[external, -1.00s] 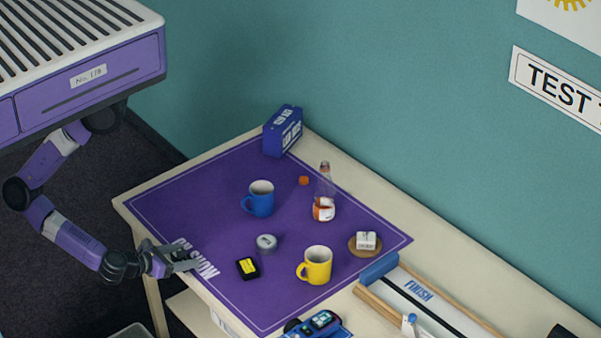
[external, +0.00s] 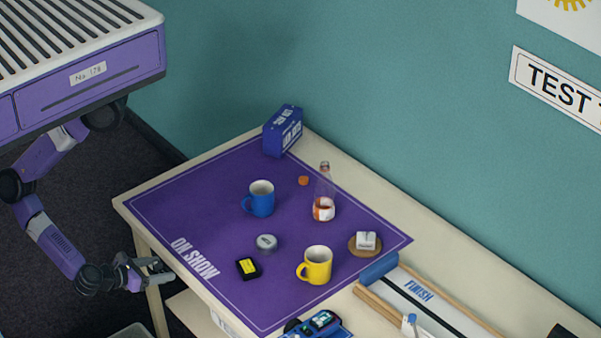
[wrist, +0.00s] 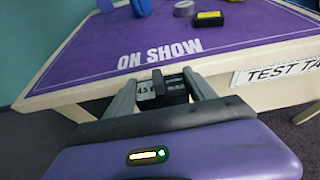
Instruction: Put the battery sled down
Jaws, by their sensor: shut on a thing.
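My gripper (external: 160,270) is in front of the table's left edge, beside the table rather than over the mat. In the wrist view my gripper (wrist: 163,86) is shut on the battery sled (wrist: 172,91), a small dark block with a pale "4.5 V" label between the fingertips. The sled is held in the air just short of the table edge. In the external view it is too small to tell from the fingers. The purple mat (external: 215,205) covers much of the table; its "ON SHOW" lettering lies closest to my gripper.
On the mat stand a blue mug (external: 261,200), a yellow mug (external: 318,268), a glass bottle (external: 324,207), a grey round tin (external: 267,242) and a black-and-yellow block (external: 248,267). A blue box (external: 283,131) stands at the back corner. The mat around the lettering is clear.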

